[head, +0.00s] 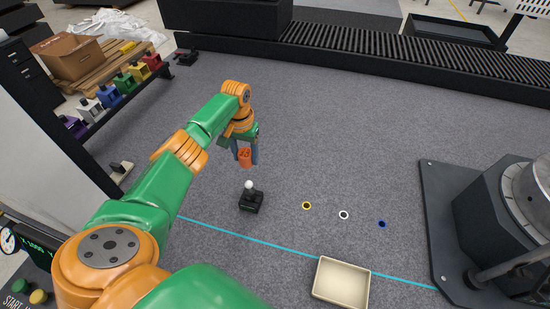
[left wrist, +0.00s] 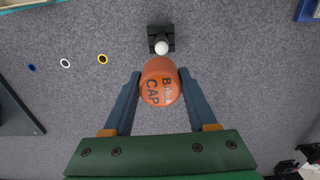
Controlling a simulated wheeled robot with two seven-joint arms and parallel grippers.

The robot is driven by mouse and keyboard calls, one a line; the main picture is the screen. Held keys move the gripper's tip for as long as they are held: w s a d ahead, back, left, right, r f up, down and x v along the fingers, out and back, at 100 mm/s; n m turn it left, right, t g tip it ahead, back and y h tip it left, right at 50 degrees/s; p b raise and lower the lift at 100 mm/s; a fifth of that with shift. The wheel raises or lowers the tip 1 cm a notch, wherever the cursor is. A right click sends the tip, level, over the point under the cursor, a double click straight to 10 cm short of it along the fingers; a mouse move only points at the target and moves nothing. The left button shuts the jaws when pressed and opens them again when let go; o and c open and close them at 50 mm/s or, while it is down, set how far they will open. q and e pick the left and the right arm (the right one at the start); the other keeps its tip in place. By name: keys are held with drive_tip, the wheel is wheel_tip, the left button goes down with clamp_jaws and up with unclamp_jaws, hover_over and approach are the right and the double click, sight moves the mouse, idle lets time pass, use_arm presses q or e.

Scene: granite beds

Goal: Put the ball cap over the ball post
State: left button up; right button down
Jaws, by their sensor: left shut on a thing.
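My left gripper (head: 247,157) is shut on the orange ball cap (head: 245,158) and holds it above the grey bed. In the left wrist view the cap (left wrist: 160,84) sits between the two blue-grey fingers (left wrist: 159,92), with dark lettering reading "BALL CAP" towards the camera. The ball post (head: 251,199) is a white ball on a black base, standing on the bed. In the head view it is just below the cap in the picture. In the left wrist view the post (left wrist: 161,42) shows just beyond the cap, not covered by it. My right gripper is not in view.
Yellow (head: 307,205), white (head: 344,215) and blue (head: 382,223) rings lie right of the post. A cream tray (head: 341,283) is at the front by a cyan line. A dark machine (head: 500,220) stands at the right. Coloured blocks (head: 123,82) line a left rack.

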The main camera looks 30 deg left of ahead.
use_arm(q)
drive_tip(key=shift+s+a, duration=0.1)
drive_tip(key=shift+a, duration=0.05)
drive_tip(key=shift+r, duration=0.1)
drive_tip(key=b, duration=0.6)
hover_over(248, 183)
wheel_tip(248, 183, down, 8)
drive_tip(key=shift+f, duration=0.15)
drive_tip(key=shift+f+b, duration=0.35)
drive_tip(key=shift+f, duration=0.2)
drive_tip(key=shift+f+b, duration=0.65)
drive_tip(key=shift+f, duration=0.1)
drive_tip(key=o, duration=1.4)
